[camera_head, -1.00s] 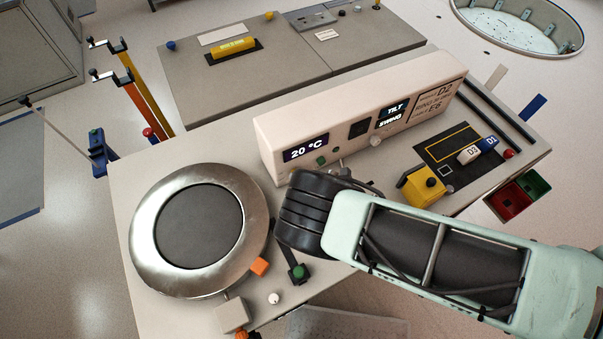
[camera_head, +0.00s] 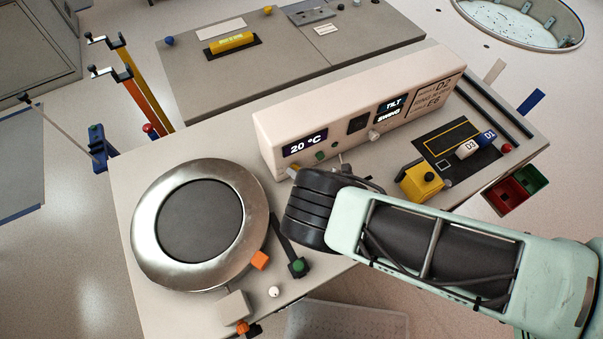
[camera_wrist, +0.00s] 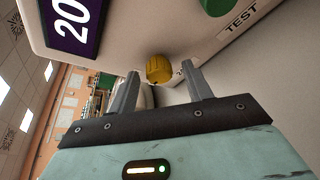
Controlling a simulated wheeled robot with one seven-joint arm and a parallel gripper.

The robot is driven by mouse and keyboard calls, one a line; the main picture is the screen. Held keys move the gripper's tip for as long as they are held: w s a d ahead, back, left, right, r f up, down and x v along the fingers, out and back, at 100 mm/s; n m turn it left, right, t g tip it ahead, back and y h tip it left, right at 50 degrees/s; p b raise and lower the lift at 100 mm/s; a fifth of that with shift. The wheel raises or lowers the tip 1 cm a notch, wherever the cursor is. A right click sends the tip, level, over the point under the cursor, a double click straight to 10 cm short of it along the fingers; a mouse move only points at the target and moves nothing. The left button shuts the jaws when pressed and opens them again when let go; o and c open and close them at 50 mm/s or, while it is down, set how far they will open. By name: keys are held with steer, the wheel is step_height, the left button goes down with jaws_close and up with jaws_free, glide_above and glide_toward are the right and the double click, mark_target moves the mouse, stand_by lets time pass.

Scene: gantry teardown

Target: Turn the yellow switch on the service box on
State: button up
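The service box (camera_head: 275,130) is a long cream housing on the bench, with a "20 °C" display (camera_head: 305,144) on its front. The yellow switch (camera_wrist: 159,69) is a round ribbed knob on that front, beside the display in the wrist view. No contact shows. The fingers are mostly hidden behind my wrist in the head view.
A green button (camera_wrist: 216,5) with a "TEST" label is near the knob. A large metal ring (camera_head: 147,235) stands left of my wrist, with a green-tipped lever (camera_head: 298,266) between. A yellow block (camera_head: 418,185) stands to the right.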

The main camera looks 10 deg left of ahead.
steer(key=shift+d, duration=0.1)
steer(key=b+v, duration=0.4)
steer(key=v, duration=1.3)
steer(key=shift+s+b, duration=0.25)
steer(key=shift+b, duration=0.15)
steer(key=shift+w, duration=0.1)
